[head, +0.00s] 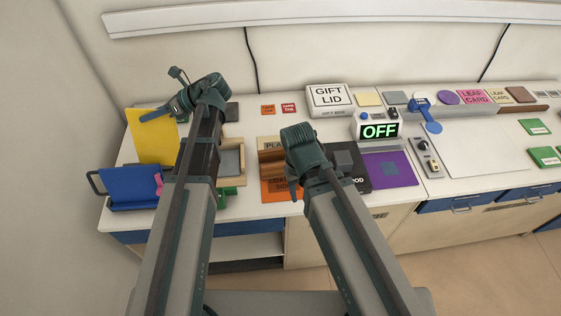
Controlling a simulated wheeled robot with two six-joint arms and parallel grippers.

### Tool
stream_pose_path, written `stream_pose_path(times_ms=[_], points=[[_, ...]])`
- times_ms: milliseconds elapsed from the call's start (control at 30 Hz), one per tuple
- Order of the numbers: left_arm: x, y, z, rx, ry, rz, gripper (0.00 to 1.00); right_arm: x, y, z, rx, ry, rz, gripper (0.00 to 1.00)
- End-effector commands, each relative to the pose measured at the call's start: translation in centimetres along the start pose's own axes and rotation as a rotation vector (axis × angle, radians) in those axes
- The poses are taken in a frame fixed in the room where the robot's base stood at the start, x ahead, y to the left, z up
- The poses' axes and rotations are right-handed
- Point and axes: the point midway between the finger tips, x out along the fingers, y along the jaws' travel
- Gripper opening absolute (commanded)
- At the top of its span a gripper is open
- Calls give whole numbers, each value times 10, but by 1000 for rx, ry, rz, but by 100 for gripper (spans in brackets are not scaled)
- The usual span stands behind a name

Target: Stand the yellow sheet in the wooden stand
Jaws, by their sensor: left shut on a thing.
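The yellow sheet (152,140) stands near upright at the left end of the counter, and its lower edge is hidden behind a blue holder. My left gripper (154,112) is shut on the sheet at its top edge. A brown wooden piece (270,157) lies between my two arms, partly hidden by my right arm. It may be the wooden stand, but I cannot tell for sure. My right gripper (294,190) hangs over the counter by the orange panel, and its jaws are mostly hidden.
The blue holder (130,190) with a dark handle stands at the front left. A tan-framed grey panel (230,160) lies beside my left arm. An orange panel (275,190), a purple sheet (390,171) and a lit OFF display (379,131) are further right. A white GIFT LID box (329,98) stands behind.

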Motion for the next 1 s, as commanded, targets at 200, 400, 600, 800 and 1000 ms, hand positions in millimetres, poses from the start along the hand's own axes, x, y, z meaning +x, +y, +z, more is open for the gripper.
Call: stream_pose_path(times_ms=[200, 400, 600, 800, 1000], points=[[0, 0, 0, 0, -2, 1, 0, 0, 0, 0, 0, 0, 0, 50], [0, 0, 0, 0, -2, 1, 0, 0, 0, 0, 0, 0, 0, 50], [5, -4, -11, 0, -2, 1, 0, 13, -1, -1, 0, 0, 0, 50], [8, -7, -18, 0, -2, 1, 0, 22, -2, -1, 1, 0, 0, 50], [7, -7, -17, 0, -2, 1, 0, 20, -2, -1, 1, 0, 0, 50]])
